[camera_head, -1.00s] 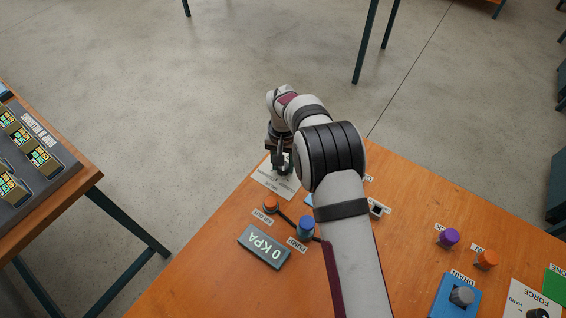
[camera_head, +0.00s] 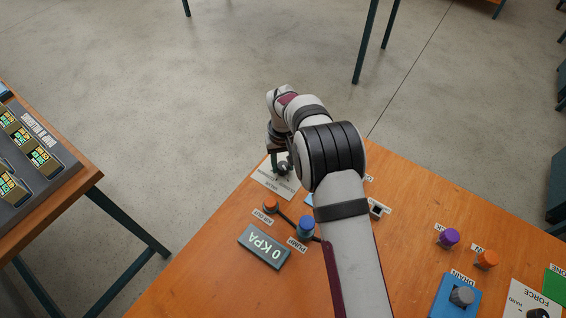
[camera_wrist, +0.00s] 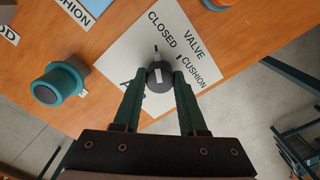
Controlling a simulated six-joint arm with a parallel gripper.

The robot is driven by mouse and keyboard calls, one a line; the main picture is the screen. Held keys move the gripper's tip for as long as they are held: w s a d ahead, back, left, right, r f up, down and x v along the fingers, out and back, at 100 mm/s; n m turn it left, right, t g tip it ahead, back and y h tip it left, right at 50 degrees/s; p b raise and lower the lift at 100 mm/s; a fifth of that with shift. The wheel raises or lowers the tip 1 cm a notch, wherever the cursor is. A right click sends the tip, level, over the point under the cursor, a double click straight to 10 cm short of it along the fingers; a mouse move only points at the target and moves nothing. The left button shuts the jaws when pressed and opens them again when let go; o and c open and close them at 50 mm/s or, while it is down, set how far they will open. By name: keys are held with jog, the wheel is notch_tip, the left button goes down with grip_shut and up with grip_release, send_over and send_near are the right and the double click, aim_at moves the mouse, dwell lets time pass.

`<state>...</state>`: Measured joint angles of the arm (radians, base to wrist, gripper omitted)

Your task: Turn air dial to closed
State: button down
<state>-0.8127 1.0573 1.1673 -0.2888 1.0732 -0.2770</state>
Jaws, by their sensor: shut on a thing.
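The air dial (camera_wrist: 160,77) is a dark round knob with a white stripe, on a white card (camera_wrist: 122,62) printed VALVE, CUSHION and CLOSED. Another word on the card, beginning with A, is partly hidden by a finger. A short white-and-black mark sits just above the knob, near the word CLOSED. My gripper (camera_wrist: 159,75) has its two teal fingers on either side of the knob, shut on it. In the head view, my gripper (camera_head: 281,163) is over the card at the table's far corner, and the wrist partly covers the dial.
A teal knob (camera_wrist: 60,85) stands left of the card in the wrist view. In the head view, an orange knob (camera_head: 270,204), a blue pump knob (camera_head: 306,226) and a 0 KPA display (camera_head: 264,247) lie nearer. The table edge is close to the card.

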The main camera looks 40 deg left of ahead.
aim_at(283, 166)
jog(key=shift+c, duration=2.3)
grip_release()
notch_tip(283, 166, up, 16)
jog(key=shift+f, duration=0.1)
